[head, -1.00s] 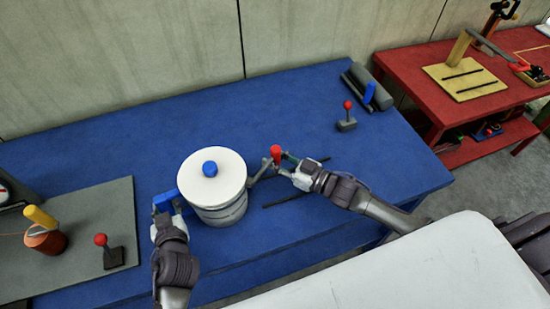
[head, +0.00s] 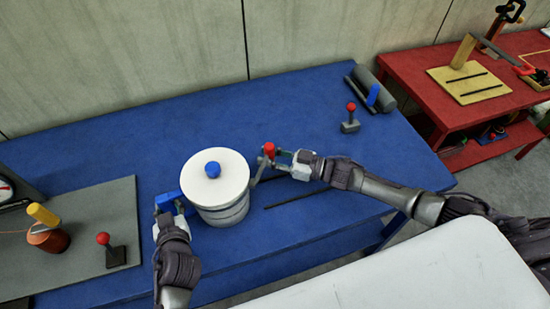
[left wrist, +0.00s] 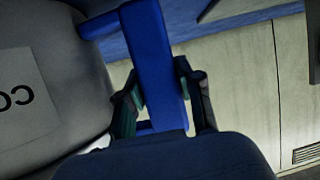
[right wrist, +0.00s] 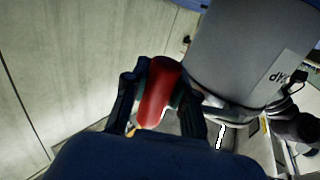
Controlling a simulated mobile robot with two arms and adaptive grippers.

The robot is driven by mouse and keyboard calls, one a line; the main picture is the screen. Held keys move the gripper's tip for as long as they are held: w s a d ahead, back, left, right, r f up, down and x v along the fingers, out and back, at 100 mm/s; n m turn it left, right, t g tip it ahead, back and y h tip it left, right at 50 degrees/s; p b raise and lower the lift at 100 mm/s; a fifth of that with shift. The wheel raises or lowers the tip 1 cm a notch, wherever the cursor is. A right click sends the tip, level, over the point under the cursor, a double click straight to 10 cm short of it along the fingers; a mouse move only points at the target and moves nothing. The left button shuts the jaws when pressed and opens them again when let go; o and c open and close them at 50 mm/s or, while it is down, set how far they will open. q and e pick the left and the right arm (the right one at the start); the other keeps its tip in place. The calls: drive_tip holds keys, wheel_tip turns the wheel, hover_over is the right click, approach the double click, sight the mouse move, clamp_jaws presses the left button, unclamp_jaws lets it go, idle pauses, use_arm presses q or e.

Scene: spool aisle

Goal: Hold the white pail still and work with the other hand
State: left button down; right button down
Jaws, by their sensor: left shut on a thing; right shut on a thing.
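The white pail (head: 222,203) stands upright on the blue table, with a white lid (head: 214,178) and a blue knob (head: 213,168) on top. A blue handle (head: 168,199) juts from its left side. My left gripper (head: 168,208) is shut on this handle, and the blue bar (left wrist: 155,60) runs between its fingers in the left wrist view. A crank with a red knob (head: 269,149) is at the pail's right side. My right gripper (head: 277,160) is shut on the red knob, which also shows between its fingers in the right wrist view (right wrist: 160,90).
A grey mat (head: 85,220) at left holds a copper-coloured pot (head: 47,237) and a red-knobbed lever (head: 107,248). Another red-knobbed lever (head: 350,119) and a grey roll (head: 372,90) stand back right. A red table (head: 450,110) is beyond. The blue table's middle back is clear.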

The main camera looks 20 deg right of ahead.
use_arm(q)
drive_tip(key=shift+d, duration=0.1)
use_arm(e)
drive_tip(key=shift+w+a+n+g+y, duration=0.35)
drive_tip(key=shift+a+n+g, duration=0.15)
drive_tip(key=shift+a+g, duration=0.3)
drive_tip(key=shift+w+a+n+g+y, duration=0.4)
drive_tip(key=shift+a+n+g, duration=0.15)
drive_tip(key=shift+a, duration=0.4)
drive_tip(key=shift+w+a+n+g+y, duration=0.35)
drive_tip(key=shift+a+n+g, duration=0.1)
drive_tip(key=shift+a+g, duration=0.35)
drive_tip(key=shift+a, duration=0.1)
drive_tip(key=c, duration=0.9)
unclamp_jaws()
drive_tip(key=v, duration=1.2)
